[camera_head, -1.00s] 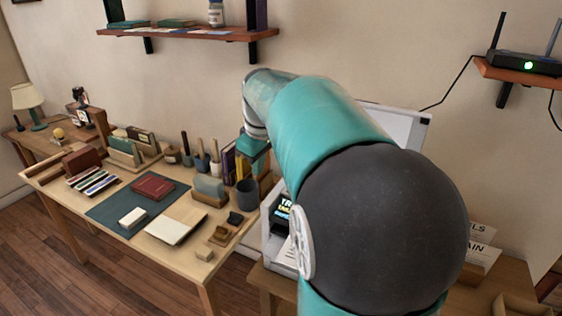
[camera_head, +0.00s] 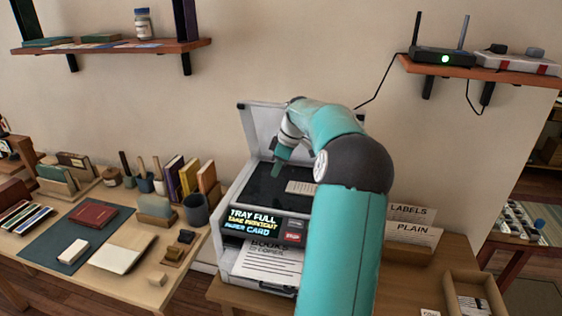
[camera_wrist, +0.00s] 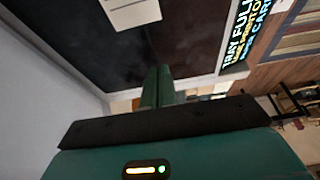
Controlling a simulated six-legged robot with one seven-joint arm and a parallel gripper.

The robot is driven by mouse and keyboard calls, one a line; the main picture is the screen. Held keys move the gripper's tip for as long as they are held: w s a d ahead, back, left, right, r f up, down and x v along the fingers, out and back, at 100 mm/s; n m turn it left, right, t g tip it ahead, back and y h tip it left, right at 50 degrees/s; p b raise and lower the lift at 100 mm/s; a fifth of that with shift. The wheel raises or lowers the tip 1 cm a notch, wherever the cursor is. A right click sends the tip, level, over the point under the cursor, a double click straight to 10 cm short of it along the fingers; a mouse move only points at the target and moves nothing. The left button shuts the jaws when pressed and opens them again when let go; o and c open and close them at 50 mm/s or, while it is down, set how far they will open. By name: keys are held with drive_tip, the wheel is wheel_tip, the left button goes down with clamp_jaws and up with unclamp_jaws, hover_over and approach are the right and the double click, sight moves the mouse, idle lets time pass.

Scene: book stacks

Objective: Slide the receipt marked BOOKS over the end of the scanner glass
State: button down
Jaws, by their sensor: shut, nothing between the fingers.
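The scanner glass (camera_head: 262,190) is the dark bed of a white printer-scanner whose lid (camera_head: 258,118) stands open. A small pale slip (camera_head: 303,187) lies on the glass, partly hidden by my arm; its marking is too small to read. The slip also shows at the top of the wrist view (camera_wrist: 130,10), over the dark glass (camera_wrist: 95,45). My gripper (camera_head: 274,197) is shut and empty, pointing down at the glass left of the slip. Its fingers (camera_wrist: 158,70) lie together in the wrist view, apart from the slip. I cannot tell whether they touch the glass.
A sheet headed BOOKS (camera_head: 268,262) lies in the printer's front tray, below a lit TRAY FULL display (camera_head: 254,221). Paper holders marked LABELS and PLAIN (camera_head: 410,235) stand to the right. A desk (camera_head: 130,240) with books and stationery is left. The raised lid bounds the glass behind.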

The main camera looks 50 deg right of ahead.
sight(281, 189)
drive_tip(key=x, duration=0.4)
drive_tip(key=shift+s+f, duration=0.1)
drive_tip(key=shift+f, duration=0.3)
drive_tip(key=shift+s+d+r, duration=0.1)
drive_tip(key=shift+s+d, duration=0.15)
drive_tip(key=shift+s, duration=0.35)
drive_tip(key=shift+s+d+r, duration=0.1)
drive_tip(key=shift+s+d, duration=0.2)
drive_tip(key=shift+s, duration=0.3)
drive_tip(key=shift+s+d+f, duration=0.1)
drive_tip(key=shift+s+d, duration=0.05)
drive_tip(key=shift+s, duration=0.15)
drive_tip(key=s+d, duration=0.1)
drive_tip(key=s, duration=0.2)
drive_tip(key=s+d, duration=0.2)
drive_tip(key=s, duration=0.2)
drive_tip(key=s+d, duration=0.2)
drive_tip(key=s, duration=0.2)
drive_tip(key=shift+s, duration=0.15)
